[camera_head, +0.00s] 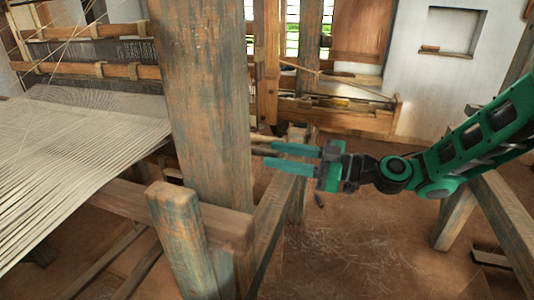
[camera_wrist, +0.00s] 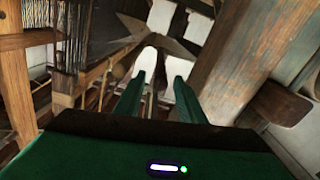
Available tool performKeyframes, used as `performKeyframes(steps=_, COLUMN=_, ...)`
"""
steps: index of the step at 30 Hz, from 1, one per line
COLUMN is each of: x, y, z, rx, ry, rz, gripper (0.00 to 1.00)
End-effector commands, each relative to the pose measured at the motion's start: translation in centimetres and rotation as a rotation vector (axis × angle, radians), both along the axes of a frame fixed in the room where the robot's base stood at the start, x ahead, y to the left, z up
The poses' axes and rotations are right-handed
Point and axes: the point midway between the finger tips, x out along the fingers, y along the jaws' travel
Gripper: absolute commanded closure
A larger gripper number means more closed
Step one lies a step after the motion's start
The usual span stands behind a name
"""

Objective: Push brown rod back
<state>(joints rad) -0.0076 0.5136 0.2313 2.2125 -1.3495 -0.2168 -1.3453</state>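My gripper (camera_head: 269,156) reaches in from the right in the head view, with its two green fingers pointing left toward a thick wooden post. In the wrist view the fingers (camera_wrist: 160,80) stand apart with an empty gap between them. A thin brown rod (camera_head: 262,151) shows just right of the post, close to the fingertips; its far part is hidden behind the post. I cannot tell whether a finger touches it. In the wrist view a long brown bar (camera_wrist: 100,72) runs left of the fingers, apart from them; I cannot tell if it is the same rod.
The thick post (camera_head: 205,90) stands left of my gripper, with a short post (camera_head: 180,235) in front. Stretched pale threads (camera_head: 70,140) fill the left. A low wooden frame (camera_head: 340,115) lies behind. The earthen floor (camera_head: 350,250) below my arm is mostly clear.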

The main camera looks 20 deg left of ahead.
Motion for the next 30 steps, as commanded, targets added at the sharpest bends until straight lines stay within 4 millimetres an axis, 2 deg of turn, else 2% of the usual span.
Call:
performKeyframes(steps=3, x=0.0, y=1.9, z=0.0, rx=0.0, ry=-0.002, rz=0.003, gripper=0.64)
performKeyframes(steps=9, x=0.2, y=3.7, z=0.0, rx=0.0, ry=-0.001, rz=0.001, gripper=0.64)
performKeyframes(steps=20, x=0.3, y=4.0, z=0.0, rx=-0.001, ry=0.0, rz=-0.001, gripper=0.64)
performKeyframes(steps=24, x=0.3, y=4.0, z=0.0, rx=-0.001, ry=0.0, rz=-0.001, gripper=0.98)
performKeyframes(steps=30, x=0.2, y=4.0, z=0.0, rx=0.0, ry=0.0, rz=0.0, gripper=1.0)
